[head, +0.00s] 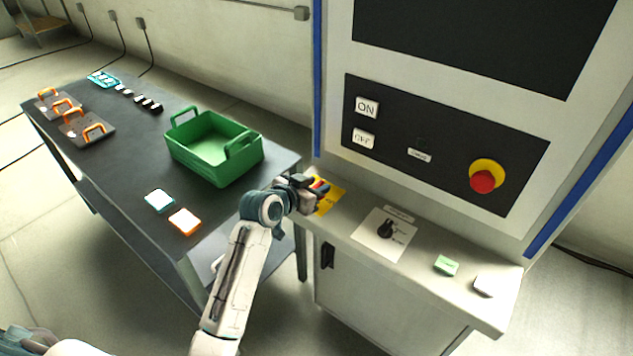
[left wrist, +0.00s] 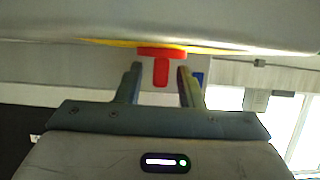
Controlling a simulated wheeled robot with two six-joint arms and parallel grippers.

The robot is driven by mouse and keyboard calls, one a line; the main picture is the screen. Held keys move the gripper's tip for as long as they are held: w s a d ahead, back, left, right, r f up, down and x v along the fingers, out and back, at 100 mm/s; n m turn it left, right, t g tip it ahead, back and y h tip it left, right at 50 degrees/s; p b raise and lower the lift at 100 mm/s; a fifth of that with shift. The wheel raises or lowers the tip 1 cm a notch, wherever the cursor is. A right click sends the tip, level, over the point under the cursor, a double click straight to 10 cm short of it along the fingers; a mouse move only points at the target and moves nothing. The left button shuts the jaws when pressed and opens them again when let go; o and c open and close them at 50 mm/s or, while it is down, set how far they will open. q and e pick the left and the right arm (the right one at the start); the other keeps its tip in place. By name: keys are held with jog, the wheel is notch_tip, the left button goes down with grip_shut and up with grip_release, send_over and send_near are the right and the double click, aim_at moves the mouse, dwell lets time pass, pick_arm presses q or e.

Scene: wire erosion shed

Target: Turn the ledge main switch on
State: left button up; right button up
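The ledge main switch shows as a red handle (head: 319,185) on a yellow plate (head: 328,200) at the left end of the machine's ledge. My left gripper (head: 313,188) is at the switch and hides part of it. In the left wrist view the red T-shaped handle (left wrist: 161,70) stands between the two fingers of my left gripper (left wrist: 161,82). The fingers are apart, with a gap on each side of the handle's stem. My right gripper is not in view.
The ledge (head: 350,215) also carries a black rotary knob (head: 386,229), a green block (head: 446,265) and a white block (head: 484,286). The panel above has ON and OFF buttons and a red emergency stop (head: 483,181). A green crate (head: 207,160) stands on the dark table at left.

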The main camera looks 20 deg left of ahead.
pick_arm(q)
jog(key=shift+w+d+f, duration=0.15)
jog(key=shift+w+d, duration=0.05)
jog(key=shift+w, duration=0.1)
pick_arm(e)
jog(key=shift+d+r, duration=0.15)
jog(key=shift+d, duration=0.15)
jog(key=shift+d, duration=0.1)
pick_arm(q)
jog(key=shift+c, duration=0.2)
grip_shut()
